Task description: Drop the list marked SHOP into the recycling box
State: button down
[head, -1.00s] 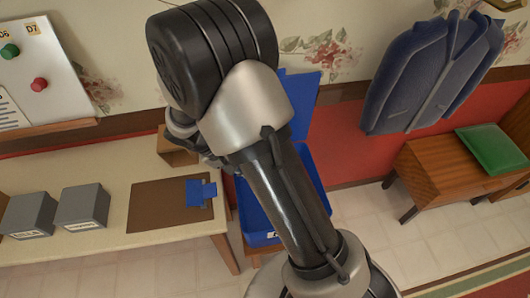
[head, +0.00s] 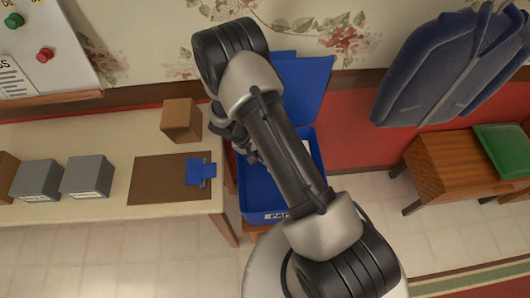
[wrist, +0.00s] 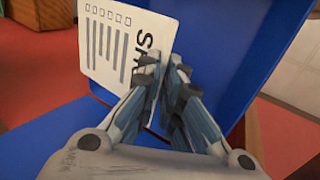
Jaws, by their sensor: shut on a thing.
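The list (wrist: 115,45) is a white sheet with dark lines, small boxes and large letters, of which "SH" can be read. My gripper (wrist: 166,78) is shut on its right edge in the wrist view. The recycling box (head: 258,198) is blue, with its lid (head: 306,85) raised and a white label starting "PAP" on its front. Its blue inside and lid surround the list in the wrist view. In the head view my arm covers much of the box, and the list cannot be made out clearly.
Left of the box is a table (head: 110,140) with a brown mat (head: 150,185), a blue clip-like piece (head: 200,172), grey boxes (head: 88,176) and a brown block (head: 181,119). To the right are a wooden bench (head: 445,165) with a green cushion (head: 503,150) and a hanging blue jacket (head: 430,65).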

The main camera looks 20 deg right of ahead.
jog(key=shift+f, duration=0.65)
jog(key=c, duration=1.7)
grip_release()
jog(key=shift+r, duration=0.1)
jog(key=v, duration=1.2)
